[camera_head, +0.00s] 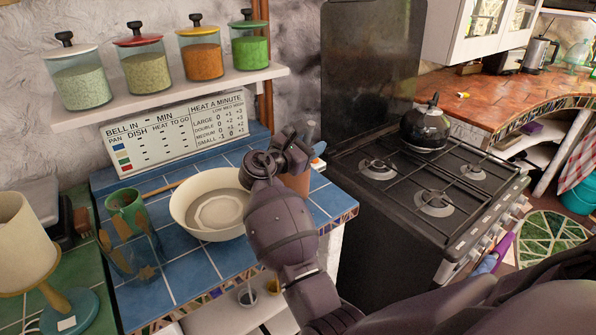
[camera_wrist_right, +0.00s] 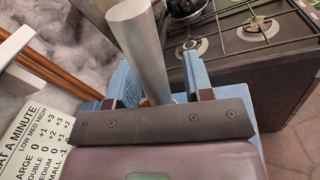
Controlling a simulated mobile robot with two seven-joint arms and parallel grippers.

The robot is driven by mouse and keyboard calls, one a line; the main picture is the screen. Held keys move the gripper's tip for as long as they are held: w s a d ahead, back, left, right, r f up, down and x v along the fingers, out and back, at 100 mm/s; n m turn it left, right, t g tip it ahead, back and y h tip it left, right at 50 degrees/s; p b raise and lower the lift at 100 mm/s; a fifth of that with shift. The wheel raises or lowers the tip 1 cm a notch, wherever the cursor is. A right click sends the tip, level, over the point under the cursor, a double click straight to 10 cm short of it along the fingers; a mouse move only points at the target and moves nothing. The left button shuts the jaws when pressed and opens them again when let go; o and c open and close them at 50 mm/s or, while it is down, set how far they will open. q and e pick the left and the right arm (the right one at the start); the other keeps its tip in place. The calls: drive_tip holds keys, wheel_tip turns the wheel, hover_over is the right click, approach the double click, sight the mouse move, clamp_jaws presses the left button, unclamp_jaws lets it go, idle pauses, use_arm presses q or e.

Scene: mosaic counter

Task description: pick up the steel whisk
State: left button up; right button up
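A smooth grey metallic handle, which looks like the steel whisk's (camera_wrist_right: 141,45), stands upright between the fingers of my right gripper (camera_wrist_right: 158,82) in the right wrist view. The blue fingers stand on either side of it, with a visible gap on the right finger's side. The whisk's wire end is hidden. In the head view my right gripper (camera_head: 316,155) is above a brown crock (camera_head: 298,182) at the right end of the blue tiled counter. There my wrist hides most of the crock. My left gripper is not in view.
The stove (camera_head: 400,245) with a black kettle (camera_head: 426,128) is close on the right. Jars line the shelf (camera_head: 180,97) above.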

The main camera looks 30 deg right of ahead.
clamp_jaws()
